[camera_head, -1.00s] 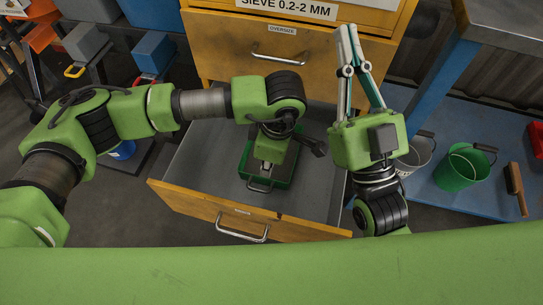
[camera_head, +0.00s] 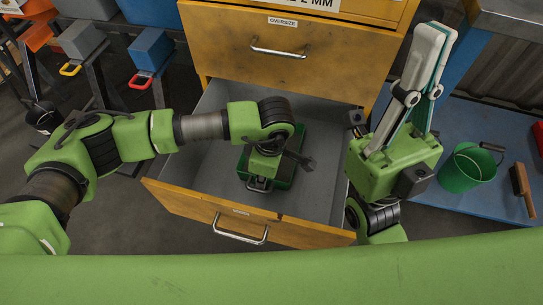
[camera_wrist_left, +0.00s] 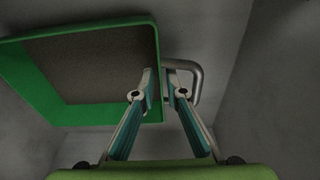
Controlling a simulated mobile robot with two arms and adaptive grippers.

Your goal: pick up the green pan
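The green pan (camera_head: 285,172) sits in the open drawer, partly hidden under my left wrist in the head view. In the left wrist view the pan (camera_wrist_left: 50,85) has green walls, a dark grey floor and a metal loop handle (camera_wrist_left: 197,80) on its right side. My left gripper (camera_wrist_left: 159,76) straddles the pan's handle-side wall. One finger is over the pan's inside and the other is by the handle loop. A narrow gap shows between the fingers; contact is not clear. My right gripper (camera_head: 437,36) is raised right of the drawer, fingers together and empty.
A green bucket (camera_head: 462,172) and a brush (camera_head: 521,187) are on a blue surface at right. Bins, including a blue one (camera_head: 150,48), stand at upper left.

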